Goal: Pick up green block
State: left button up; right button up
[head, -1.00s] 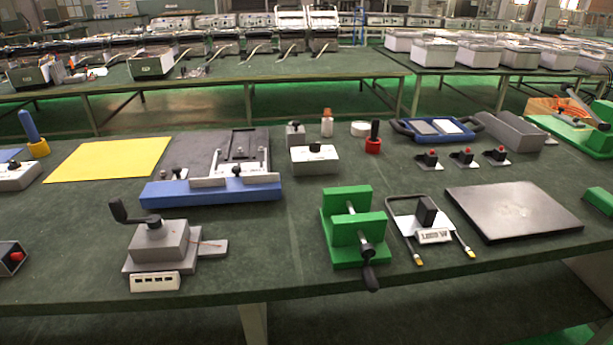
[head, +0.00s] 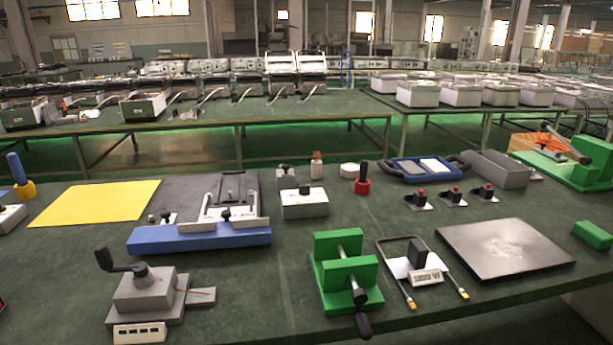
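A small plain green block (head: 592,236) lies on the dark green table at the right edge of the head view, just right of a dark square plate. A larger green vise-like block (head: 346,272) with a rod and black handle stands near the table's front edge, in the middle. Which of the two is the task's green block is not marked. Neither of my grippers is in view.
A heating element (head: 422,270) lies beside the vise, left of the dark plate (head: 505,249). A grey crank device (head: 145,295), a blue-edged fixture (head: 198,238) and a yellow sheet (head: 95,203) are to the left. A green clamp (head: 585,168) stands at the back right.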

aim_at(600, 240)
jog(key=z, duration=1.75)
jog(key=i+l+u, duration=0.15)
jog(key=u, duration=0.3)
jog(key=i+l+u, duration=0.1)
jog(key=l+u, duration=0.2)
jog(key=u, duration=0.15)
jog(key=i+l+u, duration=0.15)
jog(key=l, duration=0.3)
jog(key=l+u, duration=0.15)
jog(key=l, duration=0.3)
jog(key=i+l+u, duration=0.1)
jog(key=l, duration=0.5)
jog(key=i+l, duration=0.1)
jog(key=l, duration=0.5)
jog(key=i+l+u, duration=0.15)
jog(key=l, duration=0.45)
jog(key=k, duration=0.05)
